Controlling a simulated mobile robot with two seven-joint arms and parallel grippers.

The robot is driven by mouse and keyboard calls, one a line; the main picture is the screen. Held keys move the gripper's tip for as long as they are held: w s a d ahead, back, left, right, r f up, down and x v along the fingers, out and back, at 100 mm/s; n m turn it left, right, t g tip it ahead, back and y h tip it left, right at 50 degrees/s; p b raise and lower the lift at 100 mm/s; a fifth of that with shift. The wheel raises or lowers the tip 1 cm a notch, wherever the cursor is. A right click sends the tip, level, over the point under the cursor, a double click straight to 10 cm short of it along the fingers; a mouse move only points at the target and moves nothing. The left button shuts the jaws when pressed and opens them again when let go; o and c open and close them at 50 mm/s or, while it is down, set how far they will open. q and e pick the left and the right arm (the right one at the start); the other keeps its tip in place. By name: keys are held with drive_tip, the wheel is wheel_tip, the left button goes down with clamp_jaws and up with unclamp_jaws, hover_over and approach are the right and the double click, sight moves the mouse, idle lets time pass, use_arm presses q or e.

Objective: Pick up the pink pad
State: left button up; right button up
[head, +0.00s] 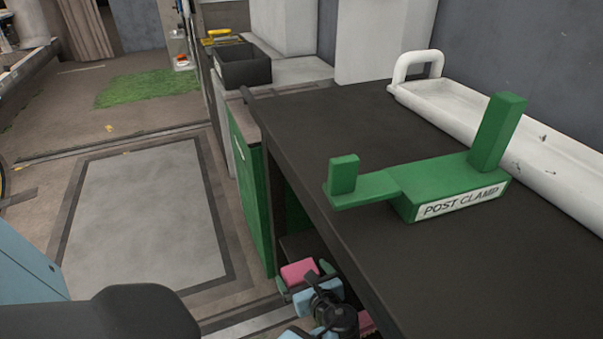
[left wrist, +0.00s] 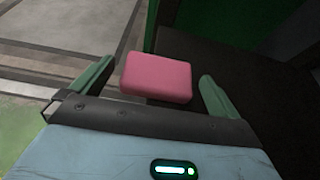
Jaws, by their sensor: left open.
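The pink pad (head: 299,271) is a small block with rounded edges, low beside the dark table's near leg in the head view. In the left wrist view the pad (left wrist: 157,77) lies at the left edge of a dark lower shelf (left wrist: 235,65). My left gripper (head: 305,278) is open, with green fingers. In the left wrist view the pad shows between and just beyond the fingertips of the gripper (left wrist: 157,72), with a gap seen on each side. Whether the fingers reach around it cannot be told. My right gripper is not in view.
The dark table (head: 310,130) stands above and right of my left gripper. On it are a green post clamp (head: 440,180) and a long white tray (head: 480,106). A green cabinet panel (head: 246,185) stands behind. Floor to the left is open.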

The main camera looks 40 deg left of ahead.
use_arm(q)
drive_tip(key=x, duration=0.2)
drive_tip(key=shift+w+a+f+b, duration=0.15)
drive_tip(key=shift+a+b, duration=0.15)
drive_tip(key=shift+b, duration=0.1)
